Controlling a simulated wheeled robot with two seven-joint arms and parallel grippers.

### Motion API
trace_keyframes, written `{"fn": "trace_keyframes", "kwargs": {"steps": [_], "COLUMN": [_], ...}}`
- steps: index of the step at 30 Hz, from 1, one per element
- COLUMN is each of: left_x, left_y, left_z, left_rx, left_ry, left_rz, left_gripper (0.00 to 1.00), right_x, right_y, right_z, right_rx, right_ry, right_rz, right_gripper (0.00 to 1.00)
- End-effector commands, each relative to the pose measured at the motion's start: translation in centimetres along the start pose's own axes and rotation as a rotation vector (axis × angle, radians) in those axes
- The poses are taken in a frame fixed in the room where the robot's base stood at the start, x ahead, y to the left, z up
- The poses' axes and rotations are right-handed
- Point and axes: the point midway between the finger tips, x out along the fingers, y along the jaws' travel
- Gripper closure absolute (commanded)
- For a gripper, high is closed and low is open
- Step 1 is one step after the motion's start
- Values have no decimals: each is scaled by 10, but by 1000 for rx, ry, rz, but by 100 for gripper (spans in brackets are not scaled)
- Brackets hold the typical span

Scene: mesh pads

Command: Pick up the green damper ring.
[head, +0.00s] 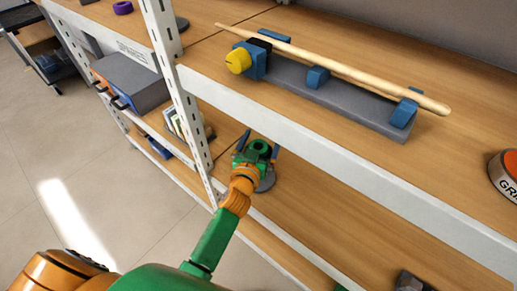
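My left gripper (259,142) reaches in from the bottom left to the lower shelf, between the shelf boards. Its two blue fingers look spread apart. A green round piece with a dark hole, seemingly the green damper ring (262,146), shows between the fingers. I cannot tell whether the fingers touch it. A grey disc (267,180) shows beside and below the wrist, partly hidden by my arm. My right gripper is not in view.
The upper shelf (340,38) holds a grey fixture (350,100) with blue supports, a wooden rod (340,68) and a yellow knob (238,61). A white upright (180,90) stands left of my gripper. A purple ring (122,8) lies at the upper left.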

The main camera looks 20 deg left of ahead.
Motion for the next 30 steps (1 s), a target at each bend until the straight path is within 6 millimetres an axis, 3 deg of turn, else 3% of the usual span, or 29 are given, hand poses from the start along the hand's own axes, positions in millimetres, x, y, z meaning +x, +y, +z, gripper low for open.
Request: {"fn": "trace_keyframes", "kwargs": {"steps": [6, 15, 16, 23, 30], "left_x": [2, 2, 2, 1, -8], "left_y": [0, 0, 0, 0, 0], "left_z": [0, 0, 0, -6, -71], "left_rx": [0, 0, 0, 0, 1], "left_ry": [-1, -2, -2, -1, 4], "left_rz": [0, 0, 0, -1, 0], "left_gripper": [0, 81, 84, 85, 85], "right_x": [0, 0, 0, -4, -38], "right_y": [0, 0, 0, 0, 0], "right_z": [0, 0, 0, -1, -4], "right_rx": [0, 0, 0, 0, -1], "right_ry": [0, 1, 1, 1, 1], "right_rz": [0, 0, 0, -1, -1], "right_gripper": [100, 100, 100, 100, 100]}}
